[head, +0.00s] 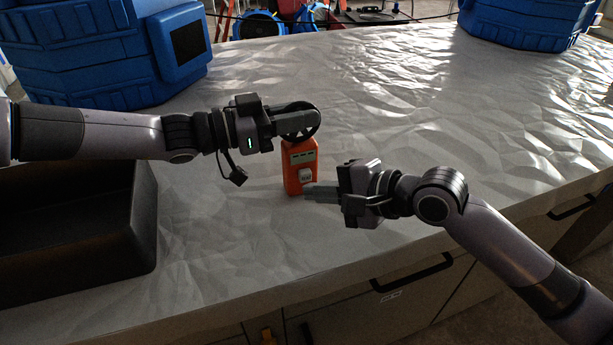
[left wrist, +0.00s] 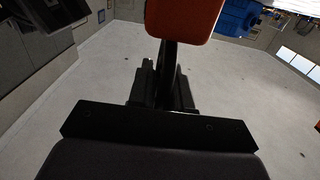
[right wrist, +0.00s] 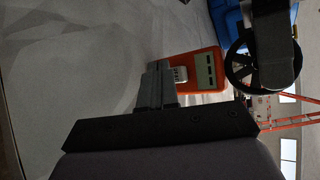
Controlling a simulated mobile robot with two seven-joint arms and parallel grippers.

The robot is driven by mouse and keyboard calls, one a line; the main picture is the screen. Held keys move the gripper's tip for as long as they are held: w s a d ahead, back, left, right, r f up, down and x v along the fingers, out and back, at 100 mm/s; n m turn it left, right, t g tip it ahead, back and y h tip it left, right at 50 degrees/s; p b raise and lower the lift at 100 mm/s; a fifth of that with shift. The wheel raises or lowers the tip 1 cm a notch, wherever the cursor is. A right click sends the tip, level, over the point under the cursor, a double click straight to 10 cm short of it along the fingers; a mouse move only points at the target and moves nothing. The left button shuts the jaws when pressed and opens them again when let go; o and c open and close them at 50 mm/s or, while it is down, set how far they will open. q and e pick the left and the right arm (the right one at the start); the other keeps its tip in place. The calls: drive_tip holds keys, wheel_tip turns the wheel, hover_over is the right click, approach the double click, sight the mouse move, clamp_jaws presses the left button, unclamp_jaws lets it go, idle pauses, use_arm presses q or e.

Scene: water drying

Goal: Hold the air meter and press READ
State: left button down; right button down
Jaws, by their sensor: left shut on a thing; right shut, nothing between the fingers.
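The air meter (head: 291,184) is an orange handheld body with a display strip, a pale key area and a dark round fan at its top. My left gripper (head: 298,121) is shut on the meter at its fan end. The left wrist view shows only part of the orange body (left wrist: 184,20). My right gripper (head: 309,192) is shut and empty, its fingertips at the pale keys on the lower face. The right wrist view shows the meter (right wrist: 207,62) with these tips beside or over the keys; contact and the READ label cannot be made out.
The white crinkled worktop (head: 400,110) is mostly clear. A dark open bin (head: 130,255) stands at the left front. Large blue containers (head: 85,60) stand at the back left and back right (head: 530,22). Drawers with dark handles (head: 412,273) are below the front edge.

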idle(0.7)
drive_tip(key=shift+w+a, duration=0.15)
drive_tip(key=shift+w, duration=0.25)
drive_tip(key=shift+w+a, duration=0.15)
drive_tip(key=shift+w, duration=0.35)
idle(0.6)
drive_tip(key=shift+s+d, duration=0.35)
drive_tip(key=shift+s, duration=0.55)
drive_tip(key=shift+s+d, duration=0.25)
drive_tip(key=shift+s, duration=0.55)
drive_tip(key=shift+s+d, duration=0.25)
drive_tip(key=shift+s, duration=0.55)
drive_tip(key=shift+s+d, duration=0.25)
drive_tip(key=shift+s, duration=0.55)
use_arm(q)
drive_tip(key=c, duration=1)
unclamp_jaws()
